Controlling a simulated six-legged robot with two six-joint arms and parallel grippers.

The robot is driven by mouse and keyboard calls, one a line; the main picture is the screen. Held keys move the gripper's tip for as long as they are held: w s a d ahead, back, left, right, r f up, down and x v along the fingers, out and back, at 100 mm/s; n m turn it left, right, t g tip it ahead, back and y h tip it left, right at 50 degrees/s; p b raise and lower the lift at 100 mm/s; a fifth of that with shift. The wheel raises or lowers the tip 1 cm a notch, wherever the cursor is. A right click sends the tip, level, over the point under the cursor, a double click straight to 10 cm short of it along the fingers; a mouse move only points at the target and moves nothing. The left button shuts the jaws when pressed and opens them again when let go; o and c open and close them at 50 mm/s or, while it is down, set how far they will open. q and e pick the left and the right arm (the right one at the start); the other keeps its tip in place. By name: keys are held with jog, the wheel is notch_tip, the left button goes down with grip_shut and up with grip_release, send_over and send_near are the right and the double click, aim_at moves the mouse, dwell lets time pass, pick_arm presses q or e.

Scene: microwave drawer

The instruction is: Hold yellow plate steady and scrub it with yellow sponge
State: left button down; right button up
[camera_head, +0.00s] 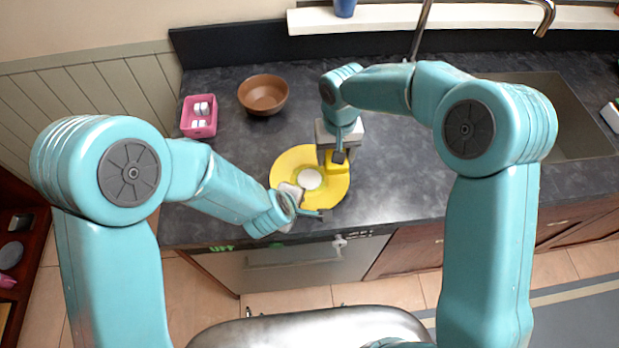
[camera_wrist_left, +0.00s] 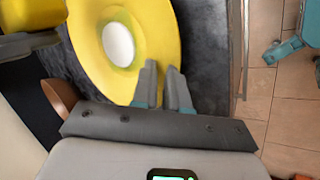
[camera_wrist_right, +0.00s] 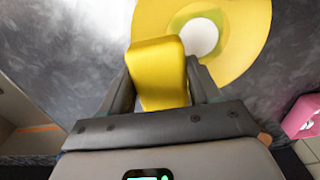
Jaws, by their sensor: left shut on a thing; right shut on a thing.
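The yellow plate (camera_head: 291,160) lies on the dark counter near its front edge, with a white round patch (camera_head: 309,179) at its middle. My left gripper (camera_wrist_left: 164,88) is shut on the plate's rim at the front, as the left wrist view shows. My right gripper (camera_wrist_right: 160,85) is shut on the yellow sponge (camera_wrist_right: 158,65). In the head view the sponge (camera_head: 339,168) is over the right side of the plate, partly hidden by the gripper. I cannot tell whether the sponge touches the plate.
A brown bowl (camera_head: 263,95) and a pink container (camera_head: 199,116) with white items stand behind and left of the plate. The sink (camera_head: 545,120) is at the right. The counter (camera_head: 390,185) right of the plate is clear. A white-fronted appliance (camera_head: 290,264) is below.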

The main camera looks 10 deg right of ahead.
send_near(309, 178)
jog(key=shift+s+f, duration=0.15)
jog(key=shift+s, duration=0.25)
jog(key=shift+f, duration=2.55)
jog(key=shift+f, duration=0.65)
jog(key=shift+w+r, duration=0.1)
jog(key=shift+w, duration=0.3)
jog(key=shift+s, duration=0.85)
jog(key=shift+w+r, duration=0.15)
jog(key=shift+w, duration=0.7)
dwell(2.3)
